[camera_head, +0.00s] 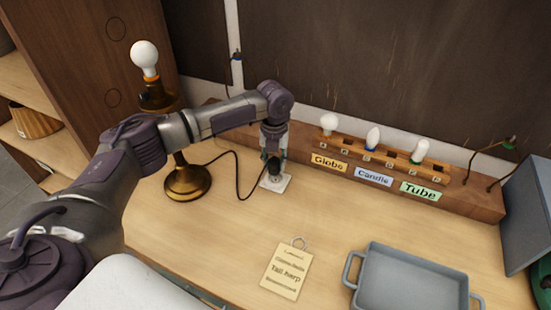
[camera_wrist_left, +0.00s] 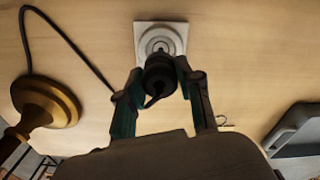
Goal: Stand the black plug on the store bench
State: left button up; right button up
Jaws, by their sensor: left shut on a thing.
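The black plug (camera_wrist_left: 159,80) is between the fingers of my left gripper (camera_wrist_left: 160,85), which is shut on it. In the head view the left gripper (camera_head: 273,157) points down at the bench, and the plug (camera_head: 273,170) shows dark at its fingertips. A white square socket plate (camera_wrist_left: 158,35) lies on the bench under the plug; it also shows in the head view (camera_head: 275,183). I cannot tell whether the plug is seated in it or just above it. A black cord runs from the plug to the brass lamp (camera_head: 188,180). The wooden bench (camera_head: 225,240) is light. My right gripper is not in view.
A wooden rack (camera_head: 385,146) with several bulbs and Globe, Candle and Tube labels stands at the back. A grey tray (camera_head: 415,277) is at front right, with a paper tag (camera_head: 286,271) to its left. Bare bench lies between the lamp and the tag.

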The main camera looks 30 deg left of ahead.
pick_arm(q)
jog(key=shift+s+a+r+p, duration=0.1)
jog(key=shift+s+r+p, duration=0.05)
jog(key=shift+s+p, duration=1.05)
jog(key=shift+s+a+r+p, duration=0.1)
jog(key=shift+s+p, duration=0.9)
jog(key=shift+s, duration=0.3)
jog(key=s+p, duration=0.4)
jog(key=s, duration=0.1)
jog(key=s+p, duration=0.2)
jog(key=s, duration=0.1)
jog(key=shift+a, duration=0.25)
jog(key=shift+s+f, duration=0.15)
jog(key=shift+s, duration=1.15)
jog(key=shift+f+b, duration=1.1)
jog(key=shift+f, duration=1.25)
jog(key=shift+f, duration=0.4)
jog(key=o, duration=1.2)
